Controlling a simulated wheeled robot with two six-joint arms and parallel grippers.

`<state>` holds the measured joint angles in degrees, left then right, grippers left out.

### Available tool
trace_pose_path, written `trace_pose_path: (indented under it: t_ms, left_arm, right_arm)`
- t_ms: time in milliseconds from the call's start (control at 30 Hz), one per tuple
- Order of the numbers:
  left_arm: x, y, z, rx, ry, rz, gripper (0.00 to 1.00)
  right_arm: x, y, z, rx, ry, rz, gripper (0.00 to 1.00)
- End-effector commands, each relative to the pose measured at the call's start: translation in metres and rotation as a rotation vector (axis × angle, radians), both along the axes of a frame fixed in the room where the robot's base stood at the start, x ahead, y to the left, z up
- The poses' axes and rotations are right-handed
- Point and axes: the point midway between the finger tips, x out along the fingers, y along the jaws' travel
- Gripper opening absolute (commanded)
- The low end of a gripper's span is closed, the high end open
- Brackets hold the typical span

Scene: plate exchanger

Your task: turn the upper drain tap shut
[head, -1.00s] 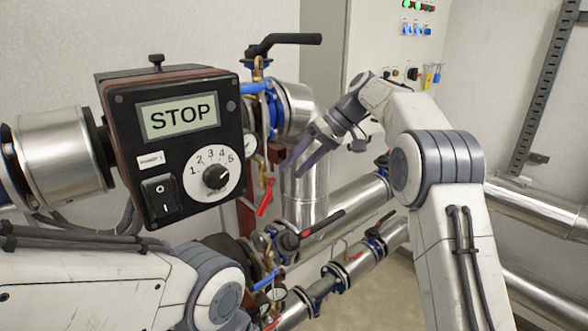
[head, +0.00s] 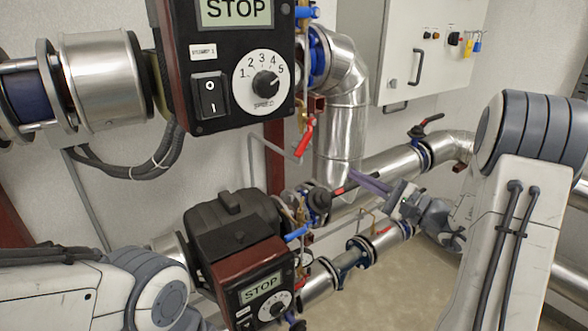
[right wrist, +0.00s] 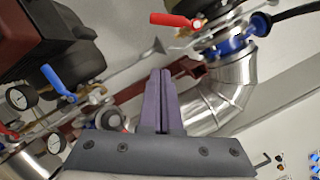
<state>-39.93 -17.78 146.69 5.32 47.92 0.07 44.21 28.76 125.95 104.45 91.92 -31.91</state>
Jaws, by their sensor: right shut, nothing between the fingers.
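The upper drain tap's red lever (head: 304,137) hangs on the thin brass pipe right of the upper pump's control box. It points down and slightly left in the head view. In the right wrist view a red lever (right wrist: 176,20) lies roughly across the picture, beyond the fingertips. My right gripper (head: 354,175) is shut and empty, below and to the right of the lever, apart from it. Its purple fingers (right wrist: 161,73) lie together in the right wrist view. My left arm shows at the lower left, but its gripper is out of view.
The upper control box (head: 228,75) reads STOP. A lower box (head: 262,287) also reads STOP. A silver elbow pipe (head: 340,110) stands right of the tap. Blue levers (head: 298,232) and gauges sit near the lower pump. A white cabinet (head: 425,60) is behind.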

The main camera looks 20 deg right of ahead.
Motion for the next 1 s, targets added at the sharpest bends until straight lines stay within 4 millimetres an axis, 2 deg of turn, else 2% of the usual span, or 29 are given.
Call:
trace_pose_path:
  t_ms: [100,233,633,800,1000]
  left_arm:
    - [0.0,0.0,0.001,0.0,0.0,0.0,0.5]
    - [0.0,0.0,0.011,0.0,0.0,0.001,0.5]
    - [0.0,0.0,0.056,0.0,0.0,0.0,0.5]
    - [0.0,0.0,0.074,0.0,0.0,-0.003,0.5]
    - [0.0,0.0,0.08,0.0,0.0,-0.005,0.5]
  right_arm:
    - [-0.001,-0.005,-0.002,0.022,0.008,-0.037,0.0]
    - [0.011,0.002,0.003,0.022,0.008,-0.034,0.0]
    - [0.082,0.047,0.016,0.021,0.01,-0.03,0.0]
    - [0.074,0.066,0.031,0.021,0.01,-0.032,0.0]
    - [0.07,0.076,0.035,0.02,0.009,-0.032,0.0]
